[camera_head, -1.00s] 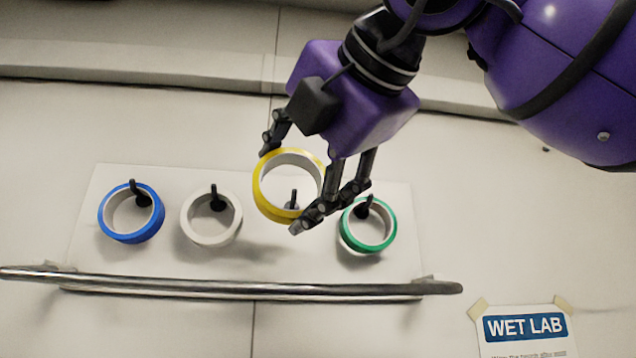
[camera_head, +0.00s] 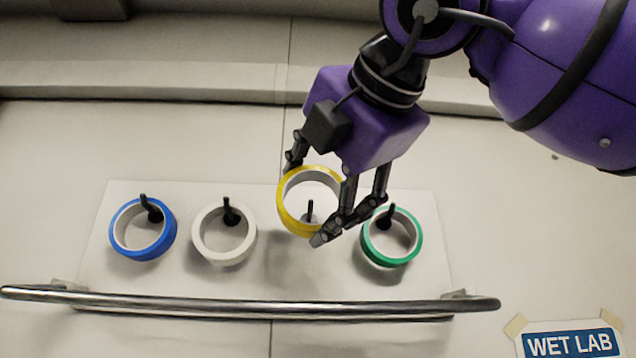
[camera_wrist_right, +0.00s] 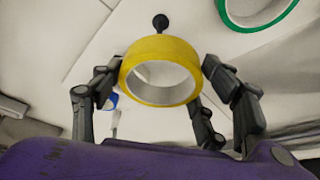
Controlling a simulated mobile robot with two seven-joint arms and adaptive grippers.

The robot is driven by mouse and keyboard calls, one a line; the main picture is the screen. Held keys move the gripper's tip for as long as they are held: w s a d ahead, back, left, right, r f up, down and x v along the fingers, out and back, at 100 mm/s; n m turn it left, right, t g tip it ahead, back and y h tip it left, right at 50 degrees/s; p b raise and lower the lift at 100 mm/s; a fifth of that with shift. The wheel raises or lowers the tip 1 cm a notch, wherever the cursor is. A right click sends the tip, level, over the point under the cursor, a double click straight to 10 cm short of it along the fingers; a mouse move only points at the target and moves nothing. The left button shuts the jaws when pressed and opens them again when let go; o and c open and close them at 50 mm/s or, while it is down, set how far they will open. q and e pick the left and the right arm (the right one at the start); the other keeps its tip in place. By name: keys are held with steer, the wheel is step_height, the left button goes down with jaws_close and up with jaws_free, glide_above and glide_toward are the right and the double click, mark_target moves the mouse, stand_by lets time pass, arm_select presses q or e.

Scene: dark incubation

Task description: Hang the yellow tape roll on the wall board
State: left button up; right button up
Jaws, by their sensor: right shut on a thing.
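The yellow tape roll (camera_head: 284,207) is held in my right gripper (camera_head: 307,200), in front of the white wall board (camera_head: 300,270). The fingers are shut on it from both sides. A black peg (camera_head: 310,210) shows through the roll's opening in the head view. In the right wrist view the roll (camera_wrist_right: 160,50) sits between the fingers (camera_wrist_right: 160,85), and a peg's round tip (camera_wrist_right: 160,21) shows beyond its upper edge. I cannot tell whether the peg passes into the roll. My left gripper is out of view.
Blue (camera_head: 171,236), white (camera_head: 198,245) and green (camera_head: 417,243) tape rolls hang on pegs beside the free-standing-looking middle peg. A metal rail (camera_head: 250,308) runs across below the board. A "WET LAB" sign (camera_head: 570,342) is at the lower right.

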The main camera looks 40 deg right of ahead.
steer(key=shift+w+d+f, duration=0.1)
steer(key=shift+w+d, duration=0.25)
steer(key=shift+w, duration=0.2)
steer(key=shift+w+d+f, duration=0.1)
steer(key=shift+w+d, duration=0.25)
steer(key=shift+w, duration=0.2)
steer(key=shift+w+d+f+b, duration=0.2)
steer(key=shift+w+d, duration=0.25)
steer(key=shift+w, duration=0.35)
steer(key=shift+w+d+f+b, duration=0.15)
steer(key=shift+w+d, duration=0.35)
steer(key=shift+w, duration=0.3)
steer(key=shift+w+d+f+b, duration=0.1)
steer(key=shift+w+d+f, duration=0.1)
steer(key=shift+w+d, duration=0.45)
steer(key=shift+w+a+f, duration=0.1)
steer(key=shift+w+a, duration=0.05)
steer(key=shift+w, duration=0.1)
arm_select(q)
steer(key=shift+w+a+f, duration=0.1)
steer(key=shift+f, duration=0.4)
arm_select(e)
steer(key=shift+s, duration=0.1)
steer(key=o, duration=1.2)
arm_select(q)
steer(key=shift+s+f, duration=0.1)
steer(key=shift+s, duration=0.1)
